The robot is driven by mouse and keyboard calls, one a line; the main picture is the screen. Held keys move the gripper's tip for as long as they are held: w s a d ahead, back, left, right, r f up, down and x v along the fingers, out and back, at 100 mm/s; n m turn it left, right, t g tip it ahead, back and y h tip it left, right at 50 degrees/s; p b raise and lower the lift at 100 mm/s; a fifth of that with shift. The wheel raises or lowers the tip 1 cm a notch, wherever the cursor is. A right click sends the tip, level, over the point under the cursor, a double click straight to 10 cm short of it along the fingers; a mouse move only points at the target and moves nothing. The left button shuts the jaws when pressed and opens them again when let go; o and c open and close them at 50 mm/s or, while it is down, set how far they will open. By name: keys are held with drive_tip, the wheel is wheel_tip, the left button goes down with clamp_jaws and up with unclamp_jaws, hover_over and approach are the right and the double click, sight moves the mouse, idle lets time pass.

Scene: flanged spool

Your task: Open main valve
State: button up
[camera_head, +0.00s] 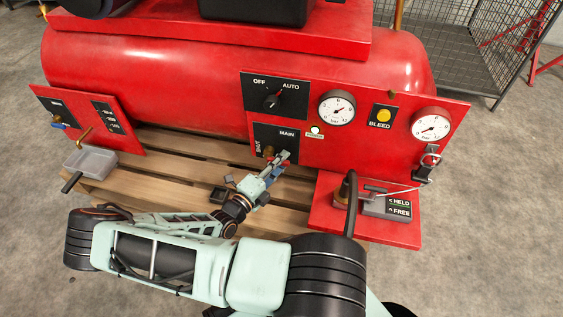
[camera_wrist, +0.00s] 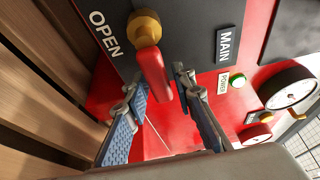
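The main valve is on the black panel marked MAIN (camera_head: 286,133), low on the red tank's front. In the wrist view it has a brass hub (camera_wrist: 145,27) and a red lever (camera_wrist: 154,72). The lever extends down and slightly right from the hub. The word OPEN is on the panel left of the hub. My gripper (camera_wrist: 160,86) is open, with one blue-padded finger on each side of the lever's lower end. The left finger looks closer to the lever; I cannot tell whether either touches. In the head view my gripper (camera_head: 279,163) partly hides the valve.
An OFF/AUTO selector (camera_head: 271,100) sits above the valve panel. Gauges (camera_head: 337,108) and a yellow BLEED button (camera_head: 384,116) are right. A latch device marked HELD/FREE (camera_head: 388,203) sits lower right. A grey tray (camera_head: 91,161) is left. Wooden pallet slats lie underneath.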

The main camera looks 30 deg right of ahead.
clamp_jaws()
